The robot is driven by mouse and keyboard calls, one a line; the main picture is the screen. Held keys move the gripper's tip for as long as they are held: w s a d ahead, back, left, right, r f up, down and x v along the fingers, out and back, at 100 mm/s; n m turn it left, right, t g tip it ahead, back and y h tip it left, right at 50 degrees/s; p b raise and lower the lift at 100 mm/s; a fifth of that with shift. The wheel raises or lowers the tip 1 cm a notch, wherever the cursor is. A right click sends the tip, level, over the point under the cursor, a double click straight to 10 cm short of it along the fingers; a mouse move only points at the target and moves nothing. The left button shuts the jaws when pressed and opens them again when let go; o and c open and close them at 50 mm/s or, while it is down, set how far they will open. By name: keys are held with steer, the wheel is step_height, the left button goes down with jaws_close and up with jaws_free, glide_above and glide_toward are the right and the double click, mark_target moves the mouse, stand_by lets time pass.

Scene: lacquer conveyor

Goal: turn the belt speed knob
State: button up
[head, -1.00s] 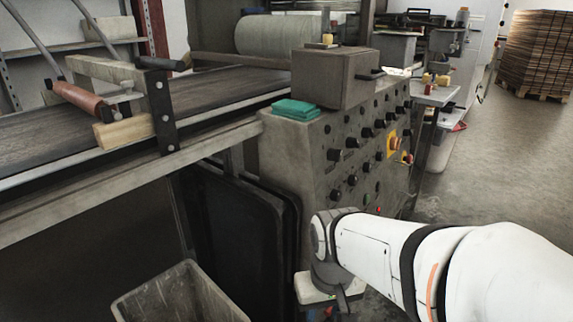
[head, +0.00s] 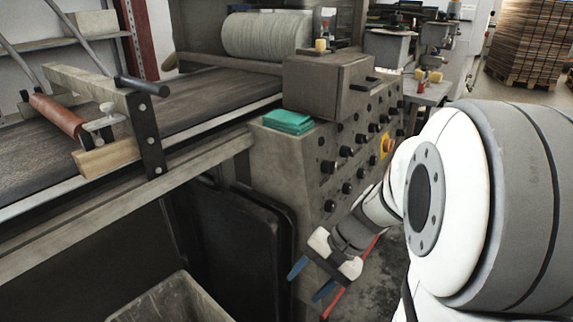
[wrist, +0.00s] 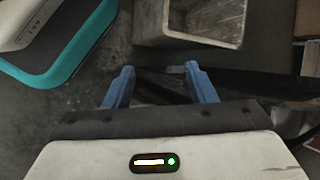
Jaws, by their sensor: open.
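The control panel (head: 310,165) stands in the middle of the head view, with several black knobs on its sloped face. One black knob (head: 328,167) sits at its left side; I cannot tell which one is the belt speed knob. My gripper (head: 312,283) is below and in front of the panel, apart from the knobs, pointing down to the left. Its blue fingers are spread and empty. In the wrist view my gripper (wrist: 160,90) also shows open with nothing between the fingers. No knob shows in the wrist view.
A grey bin (head: 175,300) stands on the floor at lower left and shows in the wrist view (wrist: 190,42). The belt (head: 215,98) runs along the left. A yellow-mounted red button (head: 388,146) is on the panel. Teal cloths (head: 288,121) lie on the panel's top.

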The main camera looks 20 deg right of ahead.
steer(key=w+d+r+m+t+y+p, duration=0.3)
steer(key=w+d+r+m+t, duration=0.3)
steer(key=d+m, duration=0.25)
steer(key=m+t+h+p, duration=0.1)
steer(key=m+t, duration=0.3)
steer(key=t, duration=0.1)
glide_toward(334, 207)
steer(key=b+x, duration=0.1)
steer(key=x, duration=0.7)
steer(key=shift+f+b, duration=0.1)
steer(key=shift+b, duration=0.3)
steer(key=shift+n, duration=0.25)
steer(key=shift+c, duration=0.2)
steer(key=c, duration=0.9)
steer(key=shift+c, duration=0.2)
